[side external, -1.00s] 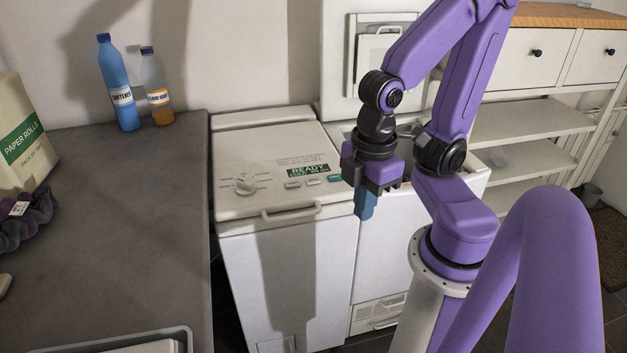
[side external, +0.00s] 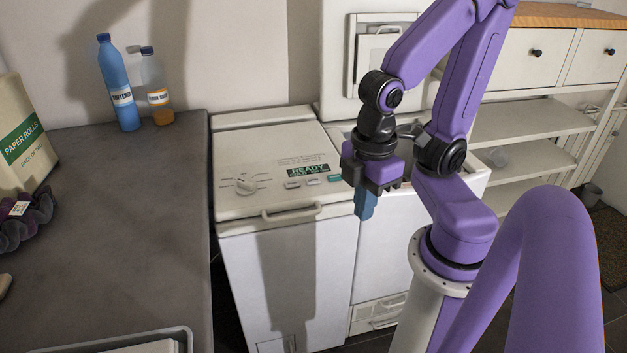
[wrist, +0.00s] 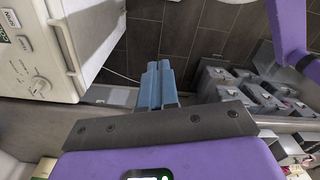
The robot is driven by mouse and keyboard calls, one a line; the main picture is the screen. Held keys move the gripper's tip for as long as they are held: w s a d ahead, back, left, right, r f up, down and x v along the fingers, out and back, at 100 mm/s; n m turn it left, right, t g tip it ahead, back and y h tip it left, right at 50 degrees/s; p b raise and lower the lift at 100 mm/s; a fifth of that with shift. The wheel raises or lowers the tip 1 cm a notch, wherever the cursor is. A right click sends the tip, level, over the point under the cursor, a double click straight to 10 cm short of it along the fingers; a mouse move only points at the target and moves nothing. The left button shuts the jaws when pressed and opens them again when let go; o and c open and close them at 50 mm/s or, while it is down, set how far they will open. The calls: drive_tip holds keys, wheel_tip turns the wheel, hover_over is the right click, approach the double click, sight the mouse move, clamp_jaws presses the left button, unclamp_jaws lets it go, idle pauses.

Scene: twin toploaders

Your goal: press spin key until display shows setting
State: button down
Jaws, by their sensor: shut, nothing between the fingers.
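The left top-loading washer (side external: 262,150) has a dial (side external: 246,185), a dark display (side external: 307,170) reading READY in its top line, two grey keys (side external: 302,183) and a teal key (side external: 334,178). The smaller display text and key labels are too small to read in the side view. In the wrist view a key marked SPIN (wrist: 11,18) shows at the top left, with a dial (wrist: 39,87) below it. My gripper (side external: 364,207) is shut and empty, its blue fingers pointing down just right of the washer's front right corner. It also shows in the wrist view (wrist: 157,86), apart from the panel.
A second white washer (side external: 384,262) stands right of the first, partly hidden by my arm. A grey counter (side external: 120,230) at left holds a blue softener bottle (side external: 118,85), an orange-bottomed bottle (side external: 157,90) and a paper rolls pack (side external: 24,140). White shelves (side external: 530,120) stand at right.

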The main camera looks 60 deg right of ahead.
idle(0.4)
drive_tip(key=w+m, duration=0.1)
drive_tip(key=m, duration=0.2)
drive_tip(key=n+t+y, duration=0.6)
drive_tip(key=n+y, duration=0.1)
drive_tip(key=n, duration=2)
hover_over(316, 179)
wheel_tip(316, 179, down, 5)
drive_tip(key=shift+d, duration=0.1)
drive_tip(key=shift+n, duration=0.3)
drive_tip(key=shift+f, duration=4.35)
